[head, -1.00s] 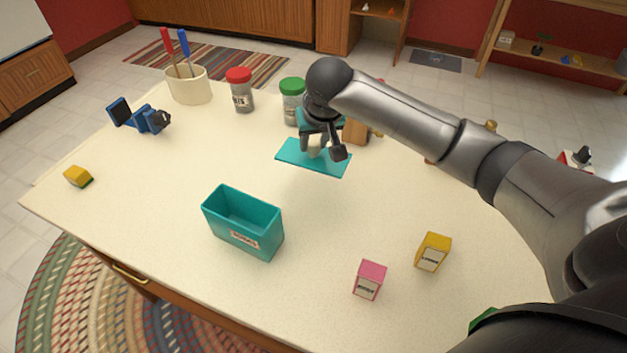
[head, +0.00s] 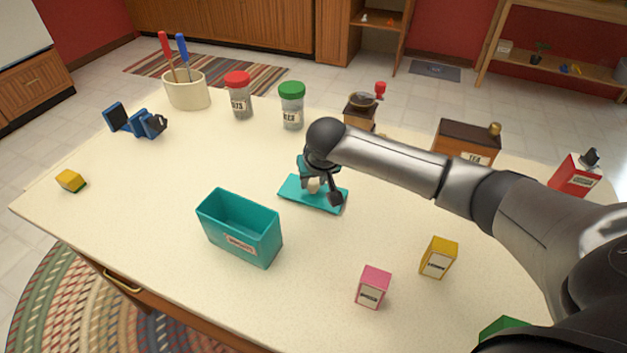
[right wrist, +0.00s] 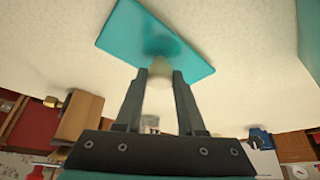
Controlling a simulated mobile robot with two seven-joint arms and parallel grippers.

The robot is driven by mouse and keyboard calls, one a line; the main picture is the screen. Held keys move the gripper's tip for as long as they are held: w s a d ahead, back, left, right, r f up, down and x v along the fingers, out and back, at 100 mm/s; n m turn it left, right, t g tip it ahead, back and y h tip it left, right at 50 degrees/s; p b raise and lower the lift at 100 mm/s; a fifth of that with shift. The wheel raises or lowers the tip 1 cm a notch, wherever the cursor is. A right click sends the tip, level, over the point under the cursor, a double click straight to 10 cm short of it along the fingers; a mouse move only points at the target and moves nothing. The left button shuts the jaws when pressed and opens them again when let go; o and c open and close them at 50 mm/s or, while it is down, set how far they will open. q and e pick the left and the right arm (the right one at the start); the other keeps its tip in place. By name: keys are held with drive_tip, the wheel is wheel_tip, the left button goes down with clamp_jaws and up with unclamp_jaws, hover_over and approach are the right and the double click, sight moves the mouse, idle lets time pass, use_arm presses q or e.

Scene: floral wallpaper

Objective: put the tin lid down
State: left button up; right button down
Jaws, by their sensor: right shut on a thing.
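The tin lid is a flat teal rectangle (head: 327,203) at the middle of the table in the head view. Its pale round knob (head: 313,186) sits between the fingers of my right gripper (head: 318,189), which is shut on it. In the right wrist view the lid (right wrist: 130,32) spreads beyond the fingertips (right wrist: 160,72), with the knob between them. The lid is at or just above the table top; I cannot tell whether it touches. The open teal tin (head: 240,245), with a label on its front, stands upright to the left and nearer. My left gripper is not in view.
A pink box (head: 373,287) and a yellow box (head: 438,258) stand at the front right. Two jars, red-lidded (head: 238,95) and green-lidded (head: 291,106), and a grinder (head: 360,112) stand behind. A blue object (head: 137,120) lies at the back left. The table (head: 150,190) left of the lid is clear.

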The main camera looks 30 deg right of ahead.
drive_tip(key=c, duration=0.9)
unclamp_jaws()
drive_tip(key=shift+f, duration=0.1)
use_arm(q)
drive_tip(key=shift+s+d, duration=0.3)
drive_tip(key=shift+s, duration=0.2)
use_arm(e)
drive_tip(key=o, duration=0.4)
drive_tip(key=shift+r, duration=0.3)
use_arm(q)
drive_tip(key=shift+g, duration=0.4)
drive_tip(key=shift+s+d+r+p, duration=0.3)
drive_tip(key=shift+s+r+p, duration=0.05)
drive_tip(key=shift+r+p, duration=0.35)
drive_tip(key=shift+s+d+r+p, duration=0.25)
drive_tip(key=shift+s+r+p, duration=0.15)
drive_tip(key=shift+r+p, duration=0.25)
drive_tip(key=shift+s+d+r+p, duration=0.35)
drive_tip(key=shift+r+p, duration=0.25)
drive_tip(key=shift+p, duration=0.15)
use_arm(e)
drive_tip(key=shift+v, duration=5.85)
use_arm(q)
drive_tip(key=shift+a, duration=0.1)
use_arm(e)
drive_tip(key=shift+s, duration=0.15)
